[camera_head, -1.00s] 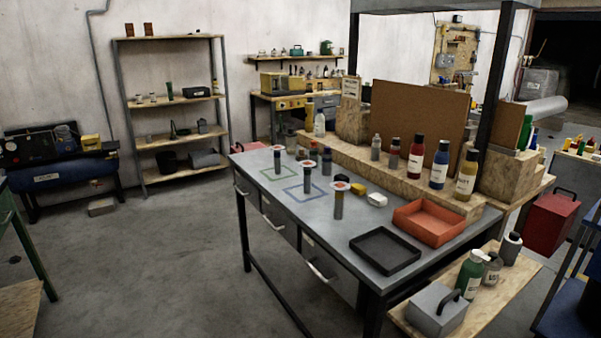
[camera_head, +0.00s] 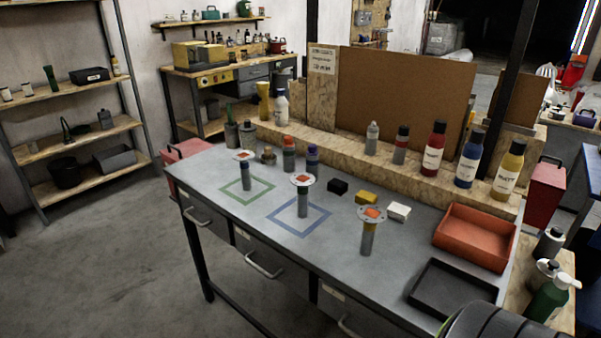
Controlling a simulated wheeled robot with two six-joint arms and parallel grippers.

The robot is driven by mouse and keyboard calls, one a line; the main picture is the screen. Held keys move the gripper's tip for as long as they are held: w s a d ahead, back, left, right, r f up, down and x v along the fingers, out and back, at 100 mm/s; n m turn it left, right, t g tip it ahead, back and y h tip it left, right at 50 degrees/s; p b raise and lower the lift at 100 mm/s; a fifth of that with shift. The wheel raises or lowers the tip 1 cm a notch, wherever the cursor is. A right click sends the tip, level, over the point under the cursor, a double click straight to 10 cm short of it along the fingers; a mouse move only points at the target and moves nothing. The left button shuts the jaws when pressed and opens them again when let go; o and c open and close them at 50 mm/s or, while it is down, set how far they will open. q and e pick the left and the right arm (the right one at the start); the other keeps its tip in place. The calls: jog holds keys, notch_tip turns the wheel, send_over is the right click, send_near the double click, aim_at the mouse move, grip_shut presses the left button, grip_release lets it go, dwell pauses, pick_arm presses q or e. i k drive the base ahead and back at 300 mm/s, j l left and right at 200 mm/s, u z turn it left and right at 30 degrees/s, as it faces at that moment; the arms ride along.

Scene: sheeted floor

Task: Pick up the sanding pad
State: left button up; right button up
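Three small blocks lie in a row on the grey workbench (camera_head: 225,205): a black block (camera_head: 338,187), a yellow block (camera_head: 366,197) and a white block (camera_head: 399,212). One of them may be the sanding pad, but I cannot tell which. Left of and in front of them stand three upright grey cylinders with pale round discs and orange centres on top: a far one (camera_head: 245,175), a middle one (camera_head: 303,200) and a near one (camera_head: 368,238). Neither of my grippers is in view. A dark ribbed rounded part, likely mine, shows at the bottom right.
An orange tray (camera_head: 474,252) and a black tray (camera_head: 430,310) sit at the bench's right end. Several bottles, including a red one (camera_head: 433,148), stand on a wooden ledge behind. Green (camera_head: 246,204) and blue (camera_head: 280,228) outlined squares mark the bench, with bare surface around them.

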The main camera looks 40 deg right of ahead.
aim_at(337, 187)
jog(key=i+j+z, duration=0.1)
jog(key=i+z, duration=0.3)
jog(key=i+j+z, duration=0.3)
jog(key=i+z, duration=0.15)
jog(key=i, duration=0.15)
jog(key=i+j+z, duration=0.4)
